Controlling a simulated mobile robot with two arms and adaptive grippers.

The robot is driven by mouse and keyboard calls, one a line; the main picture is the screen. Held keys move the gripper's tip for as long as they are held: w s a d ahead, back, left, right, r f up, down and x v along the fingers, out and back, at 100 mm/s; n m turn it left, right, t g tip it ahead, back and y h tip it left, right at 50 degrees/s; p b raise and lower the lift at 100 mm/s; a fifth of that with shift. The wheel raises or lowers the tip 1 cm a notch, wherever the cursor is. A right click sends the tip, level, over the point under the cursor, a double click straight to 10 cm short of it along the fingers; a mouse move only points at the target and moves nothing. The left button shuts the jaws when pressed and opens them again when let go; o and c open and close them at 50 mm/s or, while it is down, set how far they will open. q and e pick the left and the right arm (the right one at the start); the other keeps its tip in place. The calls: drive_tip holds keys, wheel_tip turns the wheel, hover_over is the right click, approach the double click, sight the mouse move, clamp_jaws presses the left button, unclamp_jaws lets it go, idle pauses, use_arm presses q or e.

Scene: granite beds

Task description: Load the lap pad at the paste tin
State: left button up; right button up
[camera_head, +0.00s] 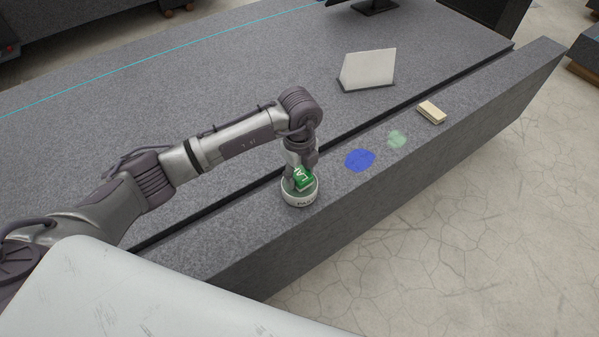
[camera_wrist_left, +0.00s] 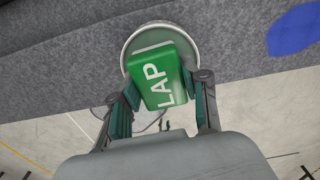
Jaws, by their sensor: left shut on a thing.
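The green lap pad (camera_head: 304,179), marked "LAP", is in my left gripper (camera_head: 301,172), which points down at the round paste tin (camera_head: 300,195). In the left wrist view the lap pad (camera_wrist_left: 158,78) sits between the two fingers of my left gripper (camera_wrist_left: 165,95). The pad overlaps the tin's opening, and the tin's pale rim (camera_wrist_left: 128,50) shows around its far end. I cannot tell whether the pad touches the paste inside. The tin stands on the narrow front granite ledge. My right gripper is not in view.
On the ledge to the right are a blue patch (camera_head: 360,160), a pale green patch (camera_head: 397,139) and a cream block (camera_head: 431,112). A light angular plate (camera_head: 368,69) stands on the granite bed (camera_head: 240,80) behind a dark groove. The ledge drops to the floor in front.

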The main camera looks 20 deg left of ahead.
use_arm(q)
drive_tip(key=shift+f+b, duration=0.45)
drive_tip(key=shift+f, duration=0.25)
idle(0.5)
drive_tip(key=o, duration=1.1)
drive_tip(key=shift+c, duration=0.2)
drive_tip(key=c, duration=0.3)
drive_tip(key=shift+r+p, duration=0.25)
drive_tip(key=shift+p, duration=0.05)
